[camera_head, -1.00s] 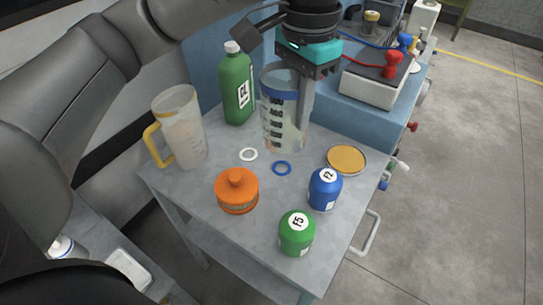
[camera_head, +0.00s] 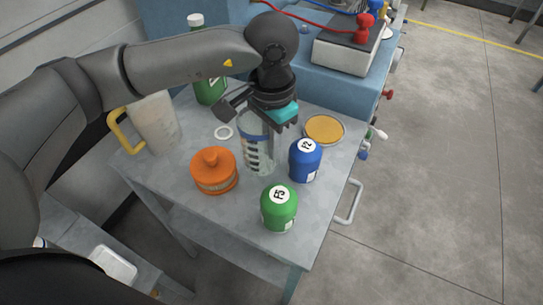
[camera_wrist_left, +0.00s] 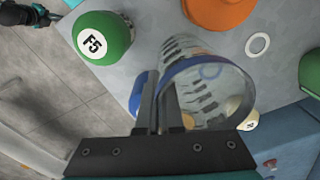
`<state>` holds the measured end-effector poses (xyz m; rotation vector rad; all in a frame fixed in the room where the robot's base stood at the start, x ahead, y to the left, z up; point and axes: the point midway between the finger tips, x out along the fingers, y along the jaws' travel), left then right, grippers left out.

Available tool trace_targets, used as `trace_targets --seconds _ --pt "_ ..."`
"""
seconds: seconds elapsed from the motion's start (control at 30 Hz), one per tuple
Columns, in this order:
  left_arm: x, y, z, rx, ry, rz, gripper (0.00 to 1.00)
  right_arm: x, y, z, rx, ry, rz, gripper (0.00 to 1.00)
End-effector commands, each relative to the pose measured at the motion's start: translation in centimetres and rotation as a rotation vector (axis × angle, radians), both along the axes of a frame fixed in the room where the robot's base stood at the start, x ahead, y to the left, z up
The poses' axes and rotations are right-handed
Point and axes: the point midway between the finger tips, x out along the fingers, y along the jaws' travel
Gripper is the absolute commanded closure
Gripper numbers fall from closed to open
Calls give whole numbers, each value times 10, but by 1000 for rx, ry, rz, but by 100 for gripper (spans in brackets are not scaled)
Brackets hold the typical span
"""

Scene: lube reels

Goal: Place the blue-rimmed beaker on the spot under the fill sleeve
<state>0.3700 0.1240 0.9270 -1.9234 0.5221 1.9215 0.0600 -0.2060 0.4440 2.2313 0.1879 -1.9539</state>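The clear beaker (camera_head: 258,156) with a blue band at its rim and dark scale marks is upright at the middle of the small grey table. I cannot tell whether the beaker's base touches the table. I cannot make out the fill sleeve. Part of my right gripper (camera_wrist_left: 22,14) shows at the wrist view's corner; its fingers are unclear.
A white ring (camera_head: 223,132) and an orange lidded pot (camera_head: 214,172) are left of the beaker. A blue bottle (camera_head: 305,162), green bottle (camera_head: 279,208) and tan-topped dish (camera_head: 324,129) are to its right. A jug (camera_head: 157,125) and tall green bottle (camera_head: 208,88) stand behind.

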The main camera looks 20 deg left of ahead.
Motion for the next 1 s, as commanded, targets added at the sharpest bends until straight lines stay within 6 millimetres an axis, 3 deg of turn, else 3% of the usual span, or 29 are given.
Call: trace_targets --seconds 0.23,0.67,0.93,1.0 --pt "-1 0 -36 2 3 -1 100 1 0 -6 1 -2 -2 100" --pt "0 0 -39 1 1 -1 100 1 0 -10 1 -3 -2 100" --pt "-1 0 -38 1 2 -1 70 2 -2 -9 -2 -5 -1 100" --pt "-1 0 -38 1 2 -1 67 2 -3 -9 -3 -5 -1 100"
